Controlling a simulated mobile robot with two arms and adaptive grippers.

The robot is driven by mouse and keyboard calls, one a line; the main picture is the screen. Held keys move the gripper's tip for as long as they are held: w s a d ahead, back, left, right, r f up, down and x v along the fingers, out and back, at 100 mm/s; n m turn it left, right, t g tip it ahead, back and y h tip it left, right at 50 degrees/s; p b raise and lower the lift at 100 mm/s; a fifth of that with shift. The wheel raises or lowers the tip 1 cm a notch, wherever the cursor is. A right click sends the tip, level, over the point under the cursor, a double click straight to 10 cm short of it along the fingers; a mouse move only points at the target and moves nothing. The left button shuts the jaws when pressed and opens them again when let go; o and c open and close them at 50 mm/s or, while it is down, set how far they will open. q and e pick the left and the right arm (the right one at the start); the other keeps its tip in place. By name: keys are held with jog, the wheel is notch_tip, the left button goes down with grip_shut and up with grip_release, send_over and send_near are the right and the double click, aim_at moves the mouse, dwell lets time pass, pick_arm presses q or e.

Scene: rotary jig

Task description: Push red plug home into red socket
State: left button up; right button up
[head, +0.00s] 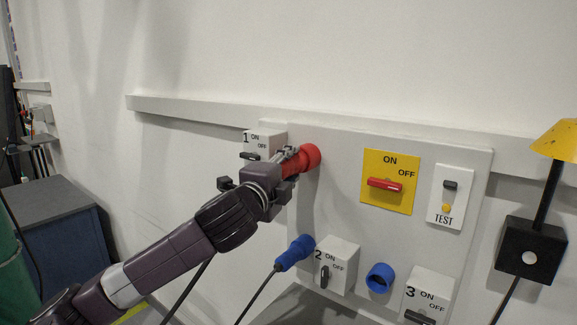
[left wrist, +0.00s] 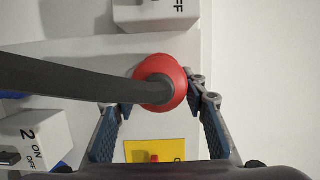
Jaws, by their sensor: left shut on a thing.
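The red socket (head: 312,156) sits at the upper left of the grey panel. The red plug (head: 292,166) lies in line with it, its front end at or in the socket mouth; how deep it sits I cannot tell. My left gripper (head: 284,164) is shut on the red plug, partly covering it. In the left wrist view, the plug (left wrist: 160,70) shows from behind with its dark cable running left, and the gripper's fingers (left wrist: 160,110) stand on either side. My right gripper is not in view.
Switch box 1 (head: 265,142) stands close behind my left gripper. Below are a blue plug (head: 295,253) with a cable, switch box 2 (head: 337,265), an empty blue socket (head: 380,278) and switch box 3 (head: 427,295). A yellow ON/OFF switch plate (head: 400,205) and TEST plate (head: 451,222) are right.

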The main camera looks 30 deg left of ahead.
pick_arm(q)
jog(key=shift+w+r+p, duration=0.1)
jog(key=shift+w+p, duration=0.25)
jog(key=shift+w, duration=0.25)
jog(key=o, duration=1.4)
jog(key=shift+o, duration=0.2)
jog(key=s+d, duration=0.1)
jog(key=s, duration=0.6)
jog(key=shift+s+d, duration=0.2)
jog(key=shift+d, duration=0.05)
